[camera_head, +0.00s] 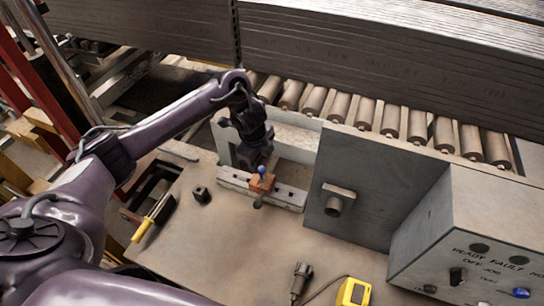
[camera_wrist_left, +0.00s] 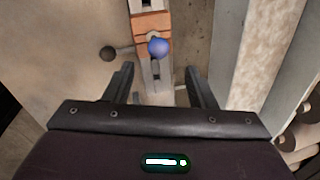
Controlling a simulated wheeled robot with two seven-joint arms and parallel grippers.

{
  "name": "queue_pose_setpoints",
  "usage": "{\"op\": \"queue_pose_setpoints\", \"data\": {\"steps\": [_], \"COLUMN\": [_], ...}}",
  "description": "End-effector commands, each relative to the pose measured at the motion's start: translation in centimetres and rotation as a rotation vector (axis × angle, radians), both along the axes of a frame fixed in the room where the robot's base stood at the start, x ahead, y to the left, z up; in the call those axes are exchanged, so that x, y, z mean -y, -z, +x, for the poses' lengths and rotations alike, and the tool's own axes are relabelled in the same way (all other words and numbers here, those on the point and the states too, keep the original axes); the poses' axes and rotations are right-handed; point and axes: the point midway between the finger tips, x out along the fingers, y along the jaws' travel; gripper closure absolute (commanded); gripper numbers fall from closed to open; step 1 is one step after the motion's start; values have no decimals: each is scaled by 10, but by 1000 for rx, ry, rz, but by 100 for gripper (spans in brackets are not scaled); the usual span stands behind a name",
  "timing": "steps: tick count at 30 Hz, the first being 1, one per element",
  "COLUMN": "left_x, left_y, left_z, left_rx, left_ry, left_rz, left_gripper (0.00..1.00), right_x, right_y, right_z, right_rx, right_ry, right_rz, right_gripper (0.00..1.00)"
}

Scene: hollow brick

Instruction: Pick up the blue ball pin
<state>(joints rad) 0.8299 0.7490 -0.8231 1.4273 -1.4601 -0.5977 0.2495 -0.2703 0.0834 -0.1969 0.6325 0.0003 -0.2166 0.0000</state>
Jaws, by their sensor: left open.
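The blue ball pin (camera_head: 262,170) stands upright in an orange-brown block (camera_head: 261,184) on a grey slotted bar. In the left wrist view the blue ball (camera_wrist_left: 158,47) shows from above, just beyond the fingertips and between their lines. The orange block (camera_wrist_left: 152,24) lies under and past it. My left gripper (camera_head: 257,160) is just behind the pin in the head view. In the left wrist view my left gripper (camera_wrist_left: 160,75) is open, with nothing between its fingers. The pin's shaft is mostly hidden below the ball. My right gripper is not in view.
A dark knob on a rod (camera_wrist_left: 108,54) sticks out beside the block. A grey control box (camera_head: 460,240) and upright panel (camera_head: 365,180) stand at right. Rollers (camera_head: 390,120) run behind. A yellow-handled tool (camera_head: 150,220), black nut (camera_head: 201,194) and yellow device (camera_head: 354,292) lie on the table.

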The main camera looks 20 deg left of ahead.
Motion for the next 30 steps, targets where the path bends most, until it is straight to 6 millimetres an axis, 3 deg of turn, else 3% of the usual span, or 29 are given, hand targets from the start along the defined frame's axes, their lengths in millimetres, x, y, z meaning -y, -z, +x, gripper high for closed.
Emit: {"op": "queue_pose_setpoints", "data": {"steps": [4,9,13,21,28,30], "left_x": [1,0,-2,-5,-5,-5], "left_y": [14,33,49,76,77,77], "left_z": [1,4,6,12,13,13], "left_rx": [-3,-2,-5,-2,0,0], "left_ry": [0,0,-3,-1,0,0], "left_rz": [-3,-3,-4,-1,0,0], "left_gripper": [49,49,49,49,49,57], "right_x": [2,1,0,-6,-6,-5], "right_y": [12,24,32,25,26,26], "right_z": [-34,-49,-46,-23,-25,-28], "right_rx": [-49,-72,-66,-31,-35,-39], "right_ry": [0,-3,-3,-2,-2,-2], "right_rz": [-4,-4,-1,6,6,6], "right_gripper": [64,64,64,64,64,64]}}
